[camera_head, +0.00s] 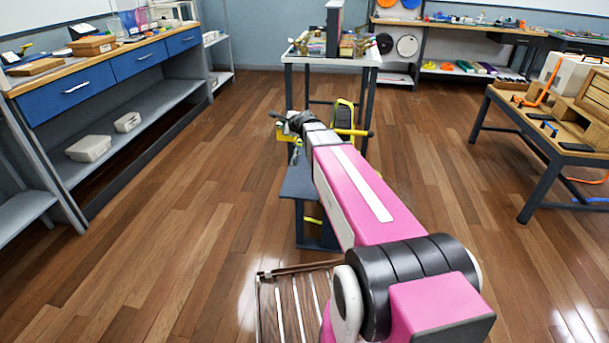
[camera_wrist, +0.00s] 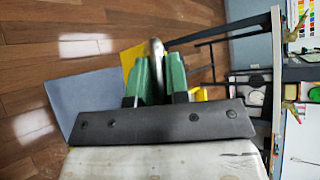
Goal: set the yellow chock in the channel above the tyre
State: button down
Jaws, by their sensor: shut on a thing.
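My gripper (camera_wrist: 157,82) shows in the wrist view as two green fingers close together on a dark plate. A rounded grey bar (camera_wrist: 157,58) shows between them, and they are shut on it. A yellow piece (camera_wrist: 132,57) shows just left of the fingers, partly behind them; I cannot tell whether it is the chock. Another bit of yellow (camera_wrist: 200,93) shows at their right. In the head view, my gripper end is small and partly hidden by my pink arm. A yellow and black frame (camera_head: 345,116) stands beyond it. I cannot make out the tyre or channel.
A low grey-blue bench (camera_head: 298,184) stands below my arm. A white-topped table (camera_head: 366,60) with clutter stands behind. A drawer workbench (camera_head: 105,72) lies left, and a wooden table (camera_head: 545,140) right. A slatted rack (camera_head: 285,300) stands near front. Wooden floor is clear between.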

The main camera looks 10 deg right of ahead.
notch_tip(320, 180, down, 13)
jog(key=s+a+n, duration=0.1)
jog(key=s+a, duration=0.1)
jog(key=shift+y, duration=0.4)
jog(key=shift+w+d+f, duration=1)
jog(key=shift+d+f, duration=0.75)
jog(key=shift+f, duration=0.25)
jog(key=shift+w+d+f, duration=0.95)
jog(key=shift+d+f, duration=0.8)
jog(key=shift+f, duration=0.2)
jog(key=shift+w+d+f, duration=1)
jog(key=shift+d+f, duration=0.75)
jog(key=shift+f, duration=0.25)
jog(key=shift+f, duration=0.15)
jog(key=c, duration=1.1)
grip_release()
